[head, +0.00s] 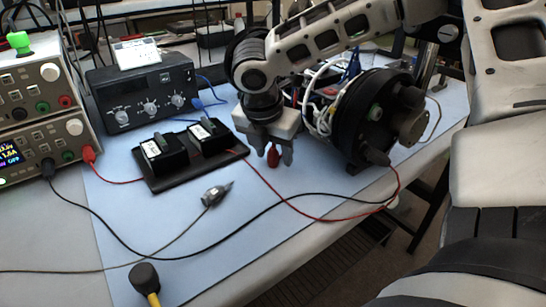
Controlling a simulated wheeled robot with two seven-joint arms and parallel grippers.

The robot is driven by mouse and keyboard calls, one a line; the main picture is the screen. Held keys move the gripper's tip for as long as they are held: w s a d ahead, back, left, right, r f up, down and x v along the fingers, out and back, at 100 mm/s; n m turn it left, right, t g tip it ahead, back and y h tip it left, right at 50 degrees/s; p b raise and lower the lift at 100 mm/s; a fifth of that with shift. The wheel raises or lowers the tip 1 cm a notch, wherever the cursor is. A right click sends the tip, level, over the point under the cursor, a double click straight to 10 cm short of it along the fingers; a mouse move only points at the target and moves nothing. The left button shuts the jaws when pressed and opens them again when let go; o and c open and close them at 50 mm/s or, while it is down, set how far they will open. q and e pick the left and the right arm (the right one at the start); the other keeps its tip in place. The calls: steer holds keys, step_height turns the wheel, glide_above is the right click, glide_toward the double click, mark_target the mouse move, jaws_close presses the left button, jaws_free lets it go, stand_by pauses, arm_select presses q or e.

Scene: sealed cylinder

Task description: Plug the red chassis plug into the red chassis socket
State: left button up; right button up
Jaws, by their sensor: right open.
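My right gripper (267,150) points down over the blue mat, its two fingers apart. A small red plug (273,157) shows between the fingers, nearer the right one; I cannot tell whether it touches them or the mat. This looks like the red chassis plug. I cannot make out a red chassis socket for certain; my right arm hides part of the opened cylinder (375,118) with its black round end plate. My left gripper is not in view.
A black tray (153,184) with two black boxes lies left of the gripper. Instruments (148,92) and stacked power supplies (40,140) stand at the left. Red and black cables cross the mat (240,258). A grey connector (213,195) and a black-yellow plug (145,275) lie in front.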

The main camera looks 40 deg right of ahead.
jaws_close()
steer(key=shift+r, duration=0.15)
steer(key=shift+r, duration=0.6)
steer(key=s+a+r+p, duration=0.2)
steer(key=s+a+r, duration=0.4)
steer(key=s+r, duration=0.5)
steer(key=shift+s+a+r, duration=0.15)
steer(key=shift+s+r, duration=0.15)
steer(key=shift+s, duration=0.45)
